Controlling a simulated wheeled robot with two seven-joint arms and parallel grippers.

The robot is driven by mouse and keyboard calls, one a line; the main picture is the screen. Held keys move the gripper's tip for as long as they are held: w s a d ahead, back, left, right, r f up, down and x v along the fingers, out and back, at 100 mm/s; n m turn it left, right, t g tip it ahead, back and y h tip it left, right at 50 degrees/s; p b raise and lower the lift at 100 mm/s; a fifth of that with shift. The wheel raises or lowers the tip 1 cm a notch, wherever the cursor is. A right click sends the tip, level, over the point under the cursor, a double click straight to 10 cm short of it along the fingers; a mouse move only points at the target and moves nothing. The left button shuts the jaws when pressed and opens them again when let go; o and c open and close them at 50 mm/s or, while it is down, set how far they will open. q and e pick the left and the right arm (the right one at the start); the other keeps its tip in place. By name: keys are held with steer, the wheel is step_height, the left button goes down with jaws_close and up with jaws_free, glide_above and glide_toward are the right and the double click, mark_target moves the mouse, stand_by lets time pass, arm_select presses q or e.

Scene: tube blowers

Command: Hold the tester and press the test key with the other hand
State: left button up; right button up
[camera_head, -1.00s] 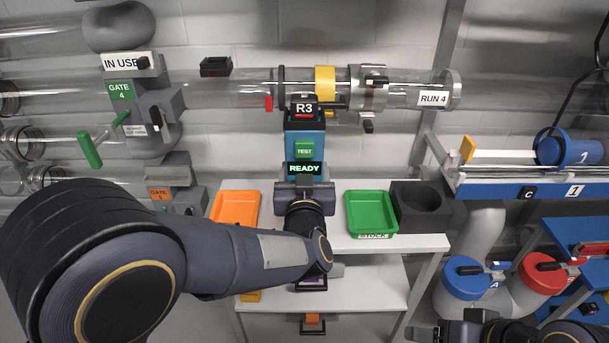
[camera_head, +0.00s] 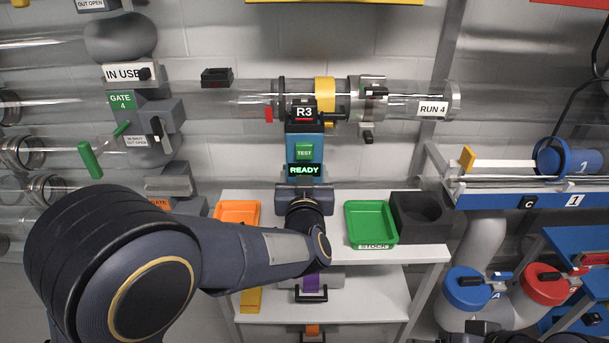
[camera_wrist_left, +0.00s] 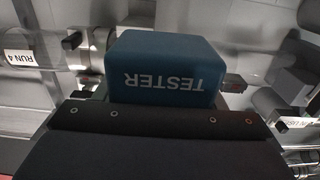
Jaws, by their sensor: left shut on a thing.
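The TEST key faces the head camera and is uncovered. My right gripper is not in view; only a dark sliver shows at the bottom right edge.
Below is a white shelf (camera_head: 425,252) with an orange tray (camera_head: 238,212), a green STOCK tray (camera_head: 370,222) and a black holder (camera_head: 421,217). A gate 4 valve (camera_head: 140,125) is at left. Blue (camera_head: 467,287) and red (camera_head: 546,282) capped pipes are at lower right.

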arm_select(q)
steer(key=shift+f+b, duration=5.2)
steer(key=shift+f, duration=1.2)
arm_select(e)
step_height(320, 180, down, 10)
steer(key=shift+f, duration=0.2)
arm_select(q)
steer(key=o, duration=0.7)
steer(key=c, duration=0.6)
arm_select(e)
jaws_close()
